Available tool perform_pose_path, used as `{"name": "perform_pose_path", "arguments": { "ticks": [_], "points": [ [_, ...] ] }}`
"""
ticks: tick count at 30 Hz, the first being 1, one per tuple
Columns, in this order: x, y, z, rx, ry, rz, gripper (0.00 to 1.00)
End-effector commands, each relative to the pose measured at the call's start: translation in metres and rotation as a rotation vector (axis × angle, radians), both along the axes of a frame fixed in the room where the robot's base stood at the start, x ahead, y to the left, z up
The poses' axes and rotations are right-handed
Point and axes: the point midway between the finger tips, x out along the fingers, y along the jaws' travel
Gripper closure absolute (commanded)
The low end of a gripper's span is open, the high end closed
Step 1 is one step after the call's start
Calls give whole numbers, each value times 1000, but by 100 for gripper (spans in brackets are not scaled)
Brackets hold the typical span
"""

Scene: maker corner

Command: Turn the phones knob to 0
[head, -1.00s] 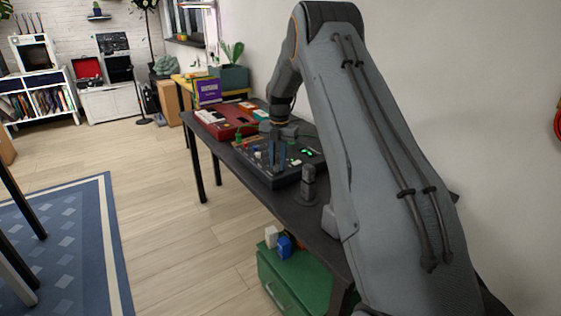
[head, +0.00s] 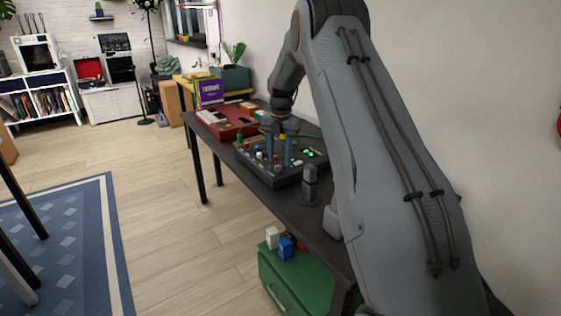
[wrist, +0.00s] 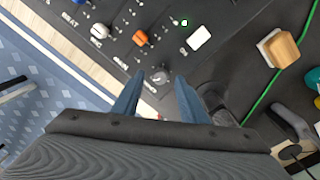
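A dark mixer panel (head: 250,170) lies on the black table, and it also fills the top of the wrist view (wrist: 118,58). In the wrist view a grey knob (wrist: 160,76) sits between the blue fingertips of my gripper (wrist: 159,84). The fingers are apart, with a gap to the knob on each side, as far as I can tell. A white knob (wrist: 99,31) and an orange knob (wrist: 140,38) are further up the panel. In the head view my gripper (head: 281,150) points down over the panel.
A dark upright object (head: 310,184) stands near the panel's right side. A red keyboard-like device (head: 228,124) lies behind it. A green cable (wrist: 262,95) and a wooden-topped block (wrist: 280,48) show right in the wrist view. A green cabinet (head: 285,280) stands below the table.

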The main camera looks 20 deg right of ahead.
Motion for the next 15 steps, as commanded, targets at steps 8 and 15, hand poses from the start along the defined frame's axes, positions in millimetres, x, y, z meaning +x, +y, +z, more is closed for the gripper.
{"name": "perform_pose_path", "arguments": {
  "ticks": [8, 15],
  "points": [
    [1, -4, 43, -1, -4, -3, 61],
    [0, -4, 56, -1, -3, -3, 61]
  ]
}}
